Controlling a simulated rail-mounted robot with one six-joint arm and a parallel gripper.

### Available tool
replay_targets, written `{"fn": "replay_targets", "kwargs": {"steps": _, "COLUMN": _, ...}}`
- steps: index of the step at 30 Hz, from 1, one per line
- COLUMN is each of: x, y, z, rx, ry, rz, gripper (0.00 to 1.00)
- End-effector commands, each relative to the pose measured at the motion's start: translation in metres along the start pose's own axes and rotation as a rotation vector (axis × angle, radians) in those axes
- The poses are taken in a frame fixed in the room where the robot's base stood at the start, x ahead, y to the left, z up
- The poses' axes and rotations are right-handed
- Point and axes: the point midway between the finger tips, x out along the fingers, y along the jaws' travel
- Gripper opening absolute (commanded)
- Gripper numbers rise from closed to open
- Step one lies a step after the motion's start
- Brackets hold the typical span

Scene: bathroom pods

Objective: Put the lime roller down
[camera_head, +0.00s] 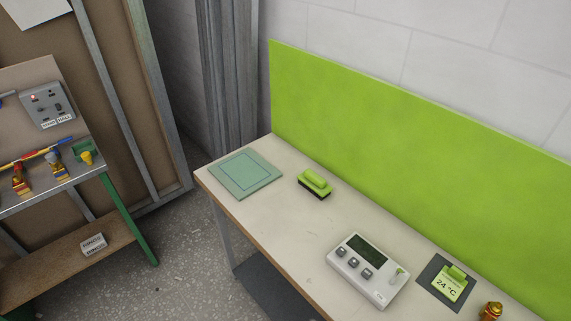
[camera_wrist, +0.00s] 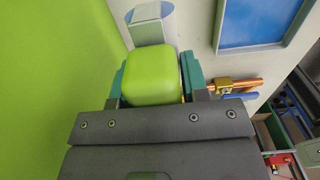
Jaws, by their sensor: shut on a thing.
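The lime roller (camera_wrist: 152,72) shows in the wrist view as a rounded lime-green body, end toward the camera. My gripper (camera_wrist: 153,84) is shut on it, with a teal fingertip on each side. The roller's far part is hidden behind its near end, so I cannot tell whether it touches anything. My gripper does not show in the head view.
The head view shows a pale bench with a green mat (camera_head: 245,173), a lime-topped block with a dark base (camera_head: 314,183), a white device (camera_head: 368,269) and a dark plate with a temperature card (camera_head: 446,283). A lime panel (camera_head: 400,140) stands behind. Bench between has clear patches.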

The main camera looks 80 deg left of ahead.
Motion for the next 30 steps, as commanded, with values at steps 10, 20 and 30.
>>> {"fn": "replay_targets", "kwargs": {"steps": 10, "x": 0.0, "y": 0.0, "z": 0.0, "rx": 0.0, "ry": 0.0, "rz": 0.0, "gripper": 0.11}}
{"fn": "replay_targets", "kwargs": {"steps": 20, "x": -0.003, "y": -0.001, "z": 0.001, "rx": 0.001, "ry": 0.0, "rz": 0.0, "gripper": 0.11}}
{"fn": "replay_targets", "kwargs": {"steps": 30, "x": 0.042, "y": -0.001, "z": 0.001, "rx": 0.001, "ry": 0.0, "rz": 0.0, "gripper": 0.11}}
